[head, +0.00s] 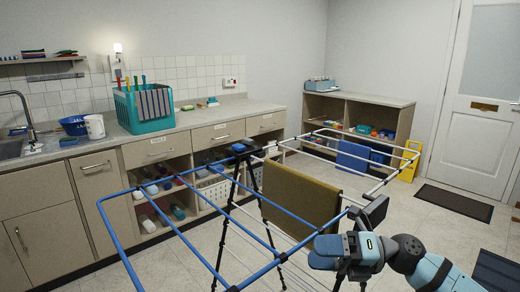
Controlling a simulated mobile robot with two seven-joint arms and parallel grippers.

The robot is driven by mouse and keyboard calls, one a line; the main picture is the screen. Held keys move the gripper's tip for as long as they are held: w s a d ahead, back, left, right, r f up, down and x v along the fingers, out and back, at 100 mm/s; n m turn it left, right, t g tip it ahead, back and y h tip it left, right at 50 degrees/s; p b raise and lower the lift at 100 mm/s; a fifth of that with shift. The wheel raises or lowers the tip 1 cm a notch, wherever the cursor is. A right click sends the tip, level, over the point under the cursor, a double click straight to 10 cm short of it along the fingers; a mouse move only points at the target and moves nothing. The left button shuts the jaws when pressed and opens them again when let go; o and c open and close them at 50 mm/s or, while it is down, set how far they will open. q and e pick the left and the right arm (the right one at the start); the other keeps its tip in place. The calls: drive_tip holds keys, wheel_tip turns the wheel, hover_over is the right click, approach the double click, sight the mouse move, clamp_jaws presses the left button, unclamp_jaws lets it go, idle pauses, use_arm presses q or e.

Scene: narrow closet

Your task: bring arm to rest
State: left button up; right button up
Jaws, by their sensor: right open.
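My right gripper (323,254) is in the lower right of the head view, with its arm coming in from the bottom right corner. Its blue fingertips point left and nothing shows between them, so it is open and empty. It appears in front of the near side of the drying rack (180,232); I cannot tell whether it touches the rails. My left gripper is not in view.
The rack's blue and white rails fill the middle floor, with a brown towel (300,205) and a blue cloth (352,156) hanging on it. A counter (200,126) with a teal basket (146,108) runs along the left. A dark mat (454,202) lies before the door.

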drive_tip(key=s+d+f+n+t+h, duration=0.25)
drive_tip(key=s+f+n+h, duration=0.35)
drive_tip(key=f+n, duration=0.45)
drive_tip(key=s+d+f+n+t+h, duration=0.2)
drive_tip(key=s+f+n+t+h, duration=0.2)
drive_tip(key=s+f+n, duration=0.5)
drive_tip(key=s+d+f+n+t+h, duration=0.2)
drive_tip(key=s+f+n+t+h, duration=0.25)
drive_tip(key=f+n, duration=0.85)
use_arm(q)
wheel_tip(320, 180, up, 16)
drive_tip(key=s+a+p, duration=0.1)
drive_tip(key=p, duration=2.3)
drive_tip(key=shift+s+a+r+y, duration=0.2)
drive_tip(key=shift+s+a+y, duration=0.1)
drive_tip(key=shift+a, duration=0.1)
use_arm(e)
wheel_tip(320, 180, up, 18)
drive_tip(key=s+d+n+g, duration=0.1)
drive_tip(key=shift+s+d+n, duration=0.15)
drive_tip(key=shift+d+n, duration=0.05)
drive_tip(key=shift+n, duration=0.15)
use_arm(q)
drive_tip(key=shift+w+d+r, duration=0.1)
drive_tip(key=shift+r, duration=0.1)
use_arm(e)
drive_tip(key=shift+h, duration=0.25)
drive_tip(key=shift+c, duration=0.2)
